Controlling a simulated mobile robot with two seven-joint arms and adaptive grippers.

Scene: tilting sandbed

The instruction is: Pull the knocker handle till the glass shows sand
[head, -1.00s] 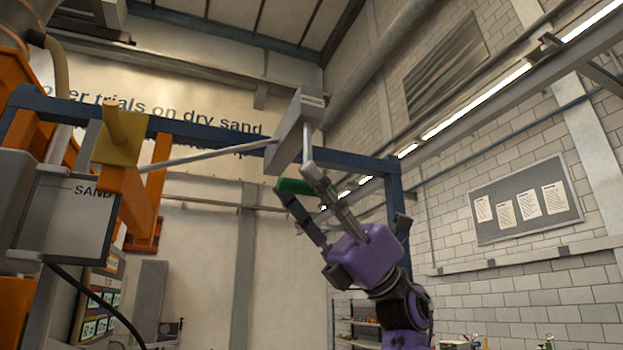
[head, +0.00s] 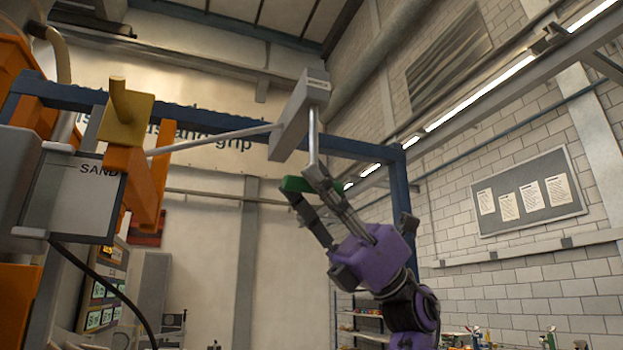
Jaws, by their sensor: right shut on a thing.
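The knocker (head: 300,115) is a grey box hung in the upper middle, with a long thin rod running left from it. A grey pull rod (head: 313,140) comes down from it to a green handle (head: 295,184). My right gripper (head: 309,192), on a purple wrist, reaches up from below. Its dark fingers are shut on the green handle and partly cover it. A grey box marked SAND (head: 78,195) is at the left. My left gripper is out of view.
A blue frame beam (head: 350,148) crosses behind the knocker to a post on the right. Orange structure with a yellow block (head: 127,120) stands at left. A black cable (head: 100,285) hangs below the SAND box. Space right of my arm looks open.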

